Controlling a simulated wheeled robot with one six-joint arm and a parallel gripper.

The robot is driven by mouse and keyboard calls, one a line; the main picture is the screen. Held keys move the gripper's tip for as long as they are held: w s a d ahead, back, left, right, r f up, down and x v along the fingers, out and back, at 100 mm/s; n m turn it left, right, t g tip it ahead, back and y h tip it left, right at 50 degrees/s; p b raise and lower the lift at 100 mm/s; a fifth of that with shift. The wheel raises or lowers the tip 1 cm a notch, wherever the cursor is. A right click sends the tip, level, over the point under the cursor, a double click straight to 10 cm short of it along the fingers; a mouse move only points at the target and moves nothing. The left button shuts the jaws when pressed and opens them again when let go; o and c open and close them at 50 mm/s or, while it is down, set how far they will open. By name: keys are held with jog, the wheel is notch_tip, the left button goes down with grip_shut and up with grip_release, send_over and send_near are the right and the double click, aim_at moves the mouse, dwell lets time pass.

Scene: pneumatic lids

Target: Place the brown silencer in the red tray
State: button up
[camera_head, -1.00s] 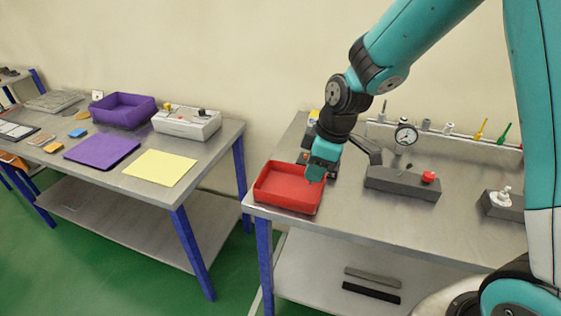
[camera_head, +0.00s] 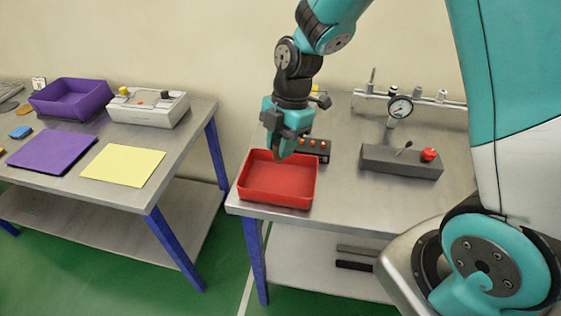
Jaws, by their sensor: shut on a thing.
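The red tray (camera_head: 277,199) stands at the near left corner of the right-hand metal table and looks empty. My gripper (camera_head: 283,156) points down over the back part of the tray, at about the height of its far rim in the picture. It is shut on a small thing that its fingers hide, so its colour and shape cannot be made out. I cannot pick out the brown silencer anywhere else in view.
A dark block with orange knobs (camera_head: 318,149) sits just behind the tray. A grey block with a red button (camera_head: 429,154) and a gauge (camera_head: 400,108) stand to the right. The left table holds a purple tray (camera_head: 71,112) and a yellow sheet (camera_head: 124,166).

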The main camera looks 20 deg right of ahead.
jog(key=shift+w+d+x, duration=0.1)
jog(key=shift+d+x, duration=0.15)
jog(key=shift+x, duration=0.75)
jog(key=shift+w+d+x, duration=0.1)
jog(key=shift+d+x, duration=0.1)
jog(key=shift+x, duration=0.85)
jog(key=shift+w+d+x, duration=0.1)
jog(key=shift+d+x, duration=0.15)
jog(key=shift+x, duration=0.75)
jog(key=shift+s+f, duration=0.1)
jog(key=shift+f, duration=0.1)
jog(key=shift+f, duration=0.1)
jog(key=o, duration=0.9)
jog(key=shift+o, duration=0.2)
